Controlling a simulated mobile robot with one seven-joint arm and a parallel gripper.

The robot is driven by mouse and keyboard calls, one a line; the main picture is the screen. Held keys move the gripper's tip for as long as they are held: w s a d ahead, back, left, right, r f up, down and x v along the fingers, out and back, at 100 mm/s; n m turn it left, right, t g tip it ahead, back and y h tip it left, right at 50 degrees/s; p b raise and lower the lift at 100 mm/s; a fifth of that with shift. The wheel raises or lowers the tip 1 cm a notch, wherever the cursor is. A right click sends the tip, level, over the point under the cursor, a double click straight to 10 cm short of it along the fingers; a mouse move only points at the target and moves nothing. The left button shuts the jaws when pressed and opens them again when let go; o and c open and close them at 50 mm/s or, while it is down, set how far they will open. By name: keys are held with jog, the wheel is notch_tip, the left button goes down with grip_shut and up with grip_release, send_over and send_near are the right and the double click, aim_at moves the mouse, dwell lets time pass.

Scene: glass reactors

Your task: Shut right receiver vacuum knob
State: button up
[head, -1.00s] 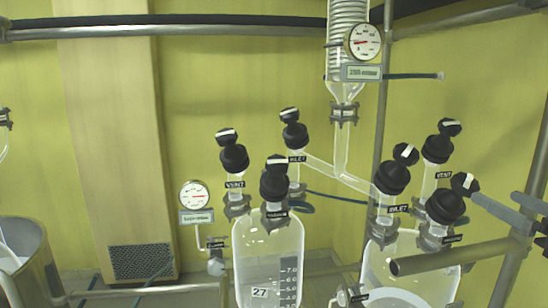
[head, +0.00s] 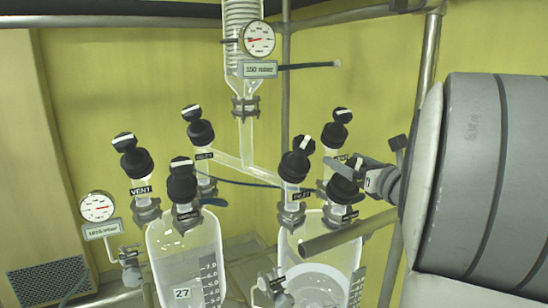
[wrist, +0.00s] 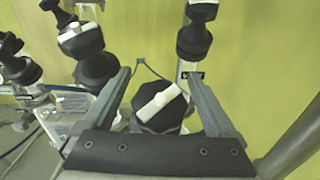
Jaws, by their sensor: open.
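The right receiver (head: 312,250) is a glass vessel with several black knobs on top. Its front-right knob (head: 342,188), taken as the vacuum knob, has a small label below that I cannot read. My gripper (head: 350,168) is open at this knob. In the wrist view the black knob (wrist: 150,122) with its white bar sits between the spread fingers of my gripper (wrist: 160,95). The bar slants from lower left to upper right. I cannot tell whether either finger touches the knob.
The right receiver's INLET knob (head: 297,163) and rear knob (head: 335,132) stand close by. The left receiver (head: 190,262), marked 27, has its own knobs. A condenser with a gauge (head: 258,39) hangs above.

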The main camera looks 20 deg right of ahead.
jog(key=c, duration=1.4)
jog(key=shift+f+m+h+b, duration=0.15)
jog(key=shift+m+h+b, duration=0.2)
jog(key=shift+b, duration=0.5)
